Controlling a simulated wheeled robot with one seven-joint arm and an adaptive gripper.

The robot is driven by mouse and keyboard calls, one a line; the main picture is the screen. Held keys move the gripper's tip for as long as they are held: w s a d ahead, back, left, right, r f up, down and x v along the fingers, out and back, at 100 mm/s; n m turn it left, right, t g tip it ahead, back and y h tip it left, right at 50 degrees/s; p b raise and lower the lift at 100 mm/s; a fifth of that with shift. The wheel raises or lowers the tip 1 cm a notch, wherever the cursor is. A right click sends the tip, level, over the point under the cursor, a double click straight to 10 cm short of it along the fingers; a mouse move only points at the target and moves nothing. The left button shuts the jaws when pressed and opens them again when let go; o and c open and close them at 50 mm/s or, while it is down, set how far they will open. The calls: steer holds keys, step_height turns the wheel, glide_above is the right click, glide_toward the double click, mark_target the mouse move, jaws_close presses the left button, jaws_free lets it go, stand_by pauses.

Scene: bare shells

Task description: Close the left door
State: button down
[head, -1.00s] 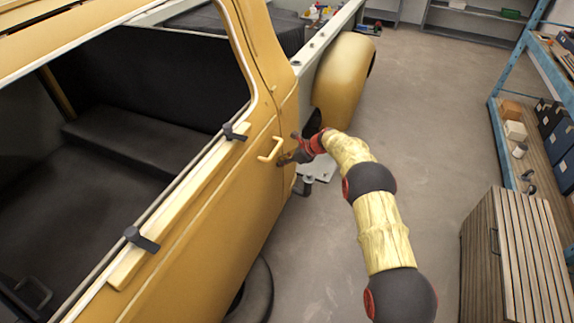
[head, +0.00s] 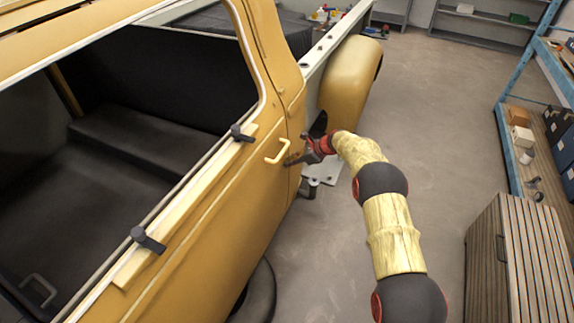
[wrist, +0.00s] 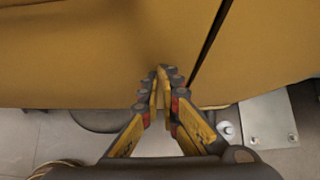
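The left door (head: 225,215) is the yellow panel with an open window on the near side of the car body. Its pale yellow handle (head: 278,151) sits near its rear edge. In the head view, my gripper (head: 296,160) is at the door's rear edge, just right of the handle and not around it. In the wrist view, the fingers of my gripper (wrist: 160,72) are together at the tips, with nothing seen between them, in front of the yellow door panel (wrist: 90,50). A dark seam runs right of the fingertips. Whether they touch the panel cannot be told.
A yellow fender (head: 348,85) stands behind the door. A slatted wooden cabinet (head: 520,260) and a blue shelf rack (head: 507,150) stand on the right. Two dark clamps hold a strip at the window sill (head: 190,205). The grey floor (head: 430,120) between is clear.

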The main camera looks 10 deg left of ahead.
steer(key=s+d+r, duration=0.1)
steer(key=d+r, duration=0.4)
steer(key=d, duration=0.5)
steer(key=shift+s+r, duration=0.25)
steer(key=shift+r, duration=0.15)
steer(key=s+d+f+n+g+h, duration=0.1)
steer(key=s+d+f+n, duration=0.1)
steer(key=s+d+n, duration=0.3)
steer(key=s+d+f+n+g+h, duration=0.1)
steer(key=s+f+n+h, duration=0.2)
steer(key=s, duration=0.4)
steer(key=s+d+r+n+t+h+b, duration=0.1)
steer(key=s+d+r+n, duration=0.3)
steer(key=s, duration=0.9)
steer(key=s+d+r+n+t+h+b, duration=0.2)
steer(key=s+d+r+n+t+b, duration=0.1)
steer(key=s+d+r, duration=0.8)
steer(key=s+d+r+n+t+h+b, duration=0.1)
steer(key=s+d+r+n+b, duration=0.2)
steer(key=s, duration=1.3)
steer(key=d+r+n, duration=0.2)
steer(key=d+r, duration=0.2)
steer(key=r, duration=0.2)
steer(key=shift+s+d+r+t+h+b, duration=0.15)
steer(key=shift+s+r+t+h+b, duration=0.1)
steer(key=shift+t+h+b, duration=0.15)
